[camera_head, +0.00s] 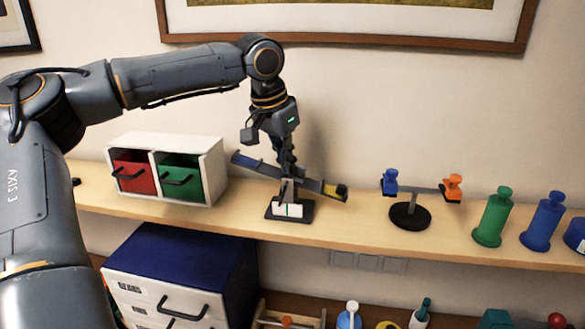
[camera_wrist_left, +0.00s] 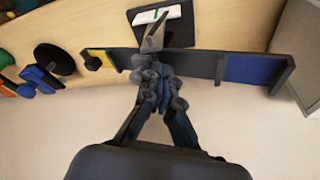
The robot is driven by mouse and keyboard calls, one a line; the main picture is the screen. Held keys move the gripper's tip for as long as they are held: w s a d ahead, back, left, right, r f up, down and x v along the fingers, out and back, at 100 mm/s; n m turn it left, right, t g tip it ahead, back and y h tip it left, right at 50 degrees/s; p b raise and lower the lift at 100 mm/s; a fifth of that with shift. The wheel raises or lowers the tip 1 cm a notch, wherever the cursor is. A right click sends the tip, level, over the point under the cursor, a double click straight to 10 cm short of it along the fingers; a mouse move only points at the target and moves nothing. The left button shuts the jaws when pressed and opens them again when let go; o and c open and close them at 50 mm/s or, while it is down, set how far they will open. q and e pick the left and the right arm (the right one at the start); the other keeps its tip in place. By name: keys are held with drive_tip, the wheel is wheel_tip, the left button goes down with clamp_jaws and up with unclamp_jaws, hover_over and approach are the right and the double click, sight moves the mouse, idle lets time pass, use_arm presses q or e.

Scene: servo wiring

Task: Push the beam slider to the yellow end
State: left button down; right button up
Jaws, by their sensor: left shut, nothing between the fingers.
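The beam (camera_head: 312,186) is a long dark bar on a dark stand with a white plate (camera_head: 287,210) on the shelf. It tilts, with its blue end (camera_head: 250,161) high at left and its yellow end (camera_head: 329,188) low at right. A small dark block (camera_head: 342,191) shows at the yellow end; I cannot tell surely whether it is the slider. The wrist view shows the blue end (camera_wrist_left: 250,69) at right and the yellow end (camera_wrist_left: 98,58) at left. My left gripper (camera_head: 289,172) is shut and empty at the beam's middle, hiding part of it. Contact is unclear.
A white cabinet with red and green drawers (camera_head: 181,178) stands left of the beam. A small balance with blue and orange pieces (camera_head: 410,215) stands to its right, then green (camera_head: 493,220) and blue (camera_head: 543,223) posts. A framed picture hangs above.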

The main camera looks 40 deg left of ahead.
use_arm(q)
drive_tip(key=shift+w+d+f, duration=0.2)
drive_tip(key=shift+w+d, duration=0.1)
drive_tip(key=shift+d, duration=0.25)
drive_tip(key=shift+w+d+f, duration=0.15)
drive_tip(key=shift+w+d, duration=0.1)
drive_tip(key=shift+d, duration=0.25)
idle(0.5)
drive_tip(key=shift+s+a+r, duration=0.1)
drive_tip(key=shift+a+r, duration=0.1)
drive_tip(key=shift+r, duration=0.85)
drive_tip(key=shift+s+a+r, duration=0.1)
drive_tip(key=shift+a+r, duration=0.05)
drive_tip(key=shift+r, duration=0.95)
drive_tip(key=shift+s+a+r, duration=0.1)
drive_tip(key=shift+a+r, duration=0.1)
drive_tip(key=shift+r, duration=0.85)
drive_tip(key=shift+f, duration=0.1)
